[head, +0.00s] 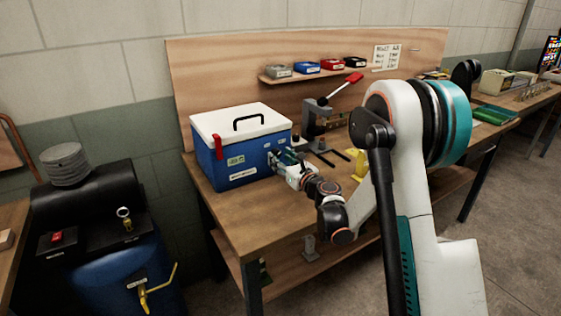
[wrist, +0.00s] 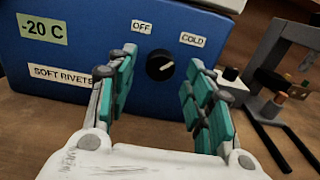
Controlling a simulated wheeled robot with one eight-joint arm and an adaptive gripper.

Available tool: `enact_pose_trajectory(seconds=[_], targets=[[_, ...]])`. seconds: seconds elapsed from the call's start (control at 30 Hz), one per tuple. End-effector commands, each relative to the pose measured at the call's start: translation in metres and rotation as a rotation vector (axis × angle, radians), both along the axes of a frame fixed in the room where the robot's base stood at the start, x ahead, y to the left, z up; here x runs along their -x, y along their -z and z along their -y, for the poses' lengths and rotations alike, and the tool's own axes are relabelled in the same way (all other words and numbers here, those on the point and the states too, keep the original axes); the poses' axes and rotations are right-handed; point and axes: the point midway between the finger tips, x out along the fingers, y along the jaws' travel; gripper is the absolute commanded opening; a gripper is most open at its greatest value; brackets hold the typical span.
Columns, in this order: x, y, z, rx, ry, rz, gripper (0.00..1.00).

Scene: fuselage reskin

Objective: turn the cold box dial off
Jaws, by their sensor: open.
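The cold box (head: 240,160) is a blue box with a white lid and black handle on the wooden bench in the head view. In the wrist view its blue front (wrist: 100,70) carries a black dial (wrist: 160,65) with a pale pointer line, tilted toward the upper right, on the COLD label (wrist: 192,40) side. The OFF label (wrist: 141,27) is at the upper left of the dial. My gripper (wrist: 160,95) is open, its teal-padded fingers on either side of the dial and apart from it. In the head view my gripper (head: 280,163) is at the box's right front face, hiding the dial.
A press with a red-handled lever (head: 318,120) stands right of the box; its dark legs show in the wrist view. A shelf (head: 310,74) with several small bins is behind. A blue tank (head: 125,275) stands left of the bench. Bare benchtop (head: 240,210) lies in front of the box.

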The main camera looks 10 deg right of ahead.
Motion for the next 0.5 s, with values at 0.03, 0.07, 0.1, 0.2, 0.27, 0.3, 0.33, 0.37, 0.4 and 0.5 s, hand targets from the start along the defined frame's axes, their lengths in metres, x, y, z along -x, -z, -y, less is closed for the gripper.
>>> enact_pose_trajectory(seconds=[0.03, 0.07, 0.1, 0.2, 0.27, 0.3, 0.33, 0.37, 0.4, 0.5], targets=[[-0.0040, 0.0007, -0.0013, 0.000, 0.000, 0.000, 0.47], [-0.0055, 0.0005, -0.0017, 0.000, 0.000, 0.000, 0.47], [-0.0071, 0.0003, -0.0022, 0.000, 0.000, 0.000, 0.47], [-0.0092, -0.0002, -0.0029, 0.000, 0.001, 0.000, 0.47], [-0.0095, -0.0004, -0.0029, 0.000, 0.001, 0.000, 0.47], [-0.0095, -0.0005, -0.0029, 0.000, 0.001, 0.000, 0.47], [-0.0094, -0.0005, -0.0028, 0.000, 0.001, 0.000, 0.47], [-0.0094, -0.0005, -0.0028, 0.000, 0.001, 0.000, 0.47], [-0.0093, -0.0005, -0.0029, 0.000, 0.001, 0.000, 0.47], [-0.0093, -0.0005, -0.0028, 0.000, 0.001, 0.000, 0.29]])
